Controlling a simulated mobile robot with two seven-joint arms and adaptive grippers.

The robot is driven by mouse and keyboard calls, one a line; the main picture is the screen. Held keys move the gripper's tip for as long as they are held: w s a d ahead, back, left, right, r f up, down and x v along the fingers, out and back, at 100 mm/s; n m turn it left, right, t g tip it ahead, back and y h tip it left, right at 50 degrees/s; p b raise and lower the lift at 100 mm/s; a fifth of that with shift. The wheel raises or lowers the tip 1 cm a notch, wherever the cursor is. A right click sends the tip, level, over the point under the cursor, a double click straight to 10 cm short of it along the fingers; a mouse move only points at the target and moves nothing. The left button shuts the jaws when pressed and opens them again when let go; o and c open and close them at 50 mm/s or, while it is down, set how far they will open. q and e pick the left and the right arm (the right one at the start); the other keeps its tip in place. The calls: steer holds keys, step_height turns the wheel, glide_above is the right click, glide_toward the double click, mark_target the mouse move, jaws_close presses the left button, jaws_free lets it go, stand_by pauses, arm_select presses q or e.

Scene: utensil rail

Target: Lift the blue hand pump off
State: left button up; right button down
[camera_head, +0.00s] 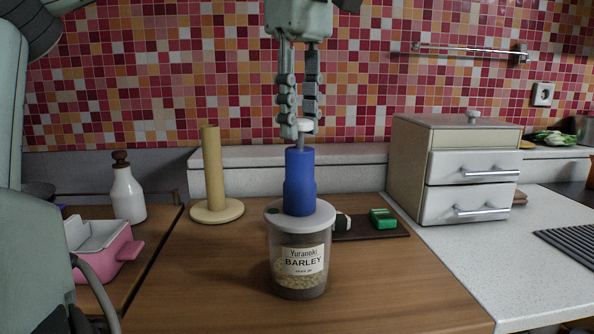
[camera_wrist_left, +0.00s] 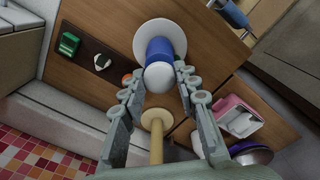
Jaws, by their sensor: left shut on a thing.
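The blue hand pump (camera_head: 300,182) stands upright on the pale round lid (camera_head: 275,212) of a clear jar labelled barley (camera_head: 298,272). I cannot tell whether its base touches the lid. Its white knob (camera_head: 306,126) is at the top, on a thin grey stem. My left gripper (camera_head: 298,128) comes down from above and is shut on the knob. In the left wrist view, the knob (camera_wrist_left: 159,76) sits between the fingertips of my left gripper (camera_wrist_left: 158,90), with the blue body (camera_wrist_left: 160,47) and lid (camera_wrist_left: 142,38) beyond. My right gripper is not in view.
A wooden paper-towel stand (camera_head: 214,175) stands behind left of the jar. A dark board (camera_head: 365,233) with a green item (camera_head: 382,218) lies behind right. A white drawer box (camera_head: 470,170) stands right, a white bottle (camera_head: 127,192) and pink dish (camera_head: 105,250) left. The wooden front is clear.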

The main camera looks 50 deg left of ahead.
arm_select(q)
jaws_close()
steer(key=shift+r+p, duration=0.5)
steer(key=shift+r, duration=4.3)
